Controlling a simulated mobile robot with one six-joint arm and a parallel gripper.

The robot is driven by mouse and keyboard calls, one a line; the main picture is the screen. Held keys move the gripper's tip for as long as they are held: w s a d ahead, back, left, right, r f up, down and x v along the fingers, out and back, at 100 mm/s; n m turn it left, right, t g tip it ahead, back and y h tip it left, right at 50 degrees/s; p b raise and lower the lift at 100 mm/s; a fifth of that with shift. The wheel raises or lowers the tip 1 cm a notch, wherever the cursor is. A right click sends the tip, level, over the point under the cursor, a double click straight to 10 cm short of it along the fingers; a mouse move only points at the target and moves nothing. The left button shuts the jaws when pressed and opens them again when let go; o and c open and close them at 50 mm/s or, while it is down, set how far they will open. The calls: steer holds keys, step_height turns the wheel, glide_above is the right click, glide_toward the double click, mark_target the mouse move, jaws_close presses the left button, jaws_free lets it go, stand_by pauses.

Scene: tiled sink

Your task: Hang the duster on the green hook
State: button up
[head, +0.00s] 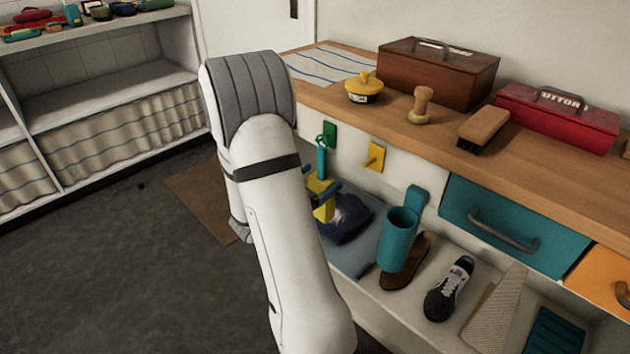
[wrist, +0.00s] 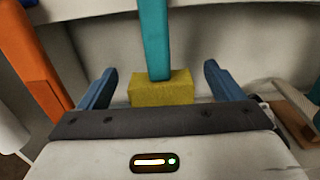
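The duster has a teal handle (head: 321,162) and a yellow block head (head: 325,212). It is upright just below the green hook (head: 331,132), its handle top close against the hook. It looks hung there, but the contact is too small to be sure. My gripper (head: 324,191) is at the duster's head, partly hidden by my white arm. In the wrist view, my gripper (wrist: 158,78) has its blue fingers spread on either side of the yellow head (wrist: 162,88), with a gap on each side. The teal handle (wrist: 154,40) rises above the head.
A yellow hook (head: 375,156) and a teal cup holder (head: 399,238) are to the right. Shoes (head: 449,290) and a dark blue cloth (head: 347,220) lie on the lower shelf. A brush (head: 484,128) and toolboxes (head: 438,75) stand on the wooden counter. Floor at left is open.

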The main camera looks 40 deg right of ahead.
steer(key=shift+o, duration=0.4)
steer(key=shift+a, duration=0.5)
steer(key=a+p, duration=0.1)
steer(key=a, duration=0.5)
steer(key=shift+s+a+p, duration=0.3)
steer(key=shift+a+p, duration=0.05)
steer(key=shift+a, duration=0.05)
steer(key=s+a+r+m+g+y+p, duration=0.35)
steer(key=s+r+m+p, duration=0.2)
steer(key=r+p, duration=0.2)
steer(key=s+a+r+m+g+y+p, duration=0.2)
steer(key=s+r+m+y+p, duration=0.3)
steer(key=r, duration=0.4)
steer(key=s+a+r+m+t+y+p, duration=0.2)
steer(key=a+r+m+t+y+p, duration=0.5)
steer(key=a+r+p, duration=0.6)
steer(key=a+r+m+y, duration=0.1)
steer(key=a+r+y, duration=0.1)
steer(key=a+r, duration=0.2)
steer(key=shift+s+a+r+p, duration=0.15)
steer(key=shift+s+r+p, duration=0.15)
steer(key=shift+p, duration=0.1)
steer(key=shift+y, duration=0.25)
